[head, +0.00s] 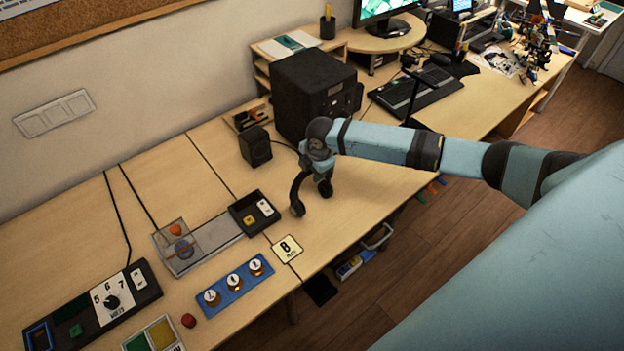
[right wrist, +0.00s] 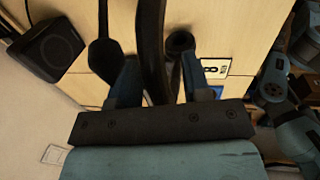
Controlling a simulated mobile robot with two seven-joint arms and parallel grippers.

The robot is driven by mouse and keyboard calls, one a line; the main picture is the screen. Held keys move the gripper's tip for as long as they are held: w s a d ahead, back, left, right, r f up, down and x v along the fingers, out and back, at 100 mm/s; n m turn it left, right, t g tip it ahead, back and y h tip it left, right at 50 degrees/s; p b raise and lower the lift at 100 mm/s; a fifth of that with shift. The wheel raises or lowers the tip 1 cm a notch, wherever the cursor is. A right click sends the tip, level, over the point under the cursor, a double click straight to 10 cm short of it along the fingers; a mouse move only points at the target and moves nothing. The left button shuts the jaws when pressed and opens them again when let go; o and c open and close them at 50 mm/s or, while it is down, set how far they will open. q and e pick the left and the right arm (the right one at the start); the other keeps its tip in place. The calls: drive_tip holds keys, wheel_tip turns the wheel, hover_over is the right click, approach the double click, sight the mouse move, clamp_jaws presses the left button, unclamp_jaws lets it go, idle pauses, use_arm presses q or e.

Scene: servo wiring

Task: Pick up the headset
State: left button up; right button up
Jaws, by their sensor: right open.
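The black headset (head: 296,190) is at the desk's front half, under my right gripper (head: 318,160). Its curved band and rounded ends show in the head view, partly covered by the gripper. In the right wrist view the headset's dark band (right wrist: 150,45) runs between the two fingers of my right gripper (right wrist: 160,85). The fingers stand apart on either side of the band, and the gripper is open. I cannot tell whether a finger touches the band. My left gripper is not in view.
A small black speaker (head: 256,146) and a large black box (head: 312,92) stand behind the gripper. Bare desk lies right of the headset.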

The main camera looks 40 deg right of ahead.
drive_tip(key=shift+w+f, duration=0.15)
drive_tip(key=shift+f, duration=0.6)
clamp_jaws()
drive_tip(key=shift+r, duration=0.15)
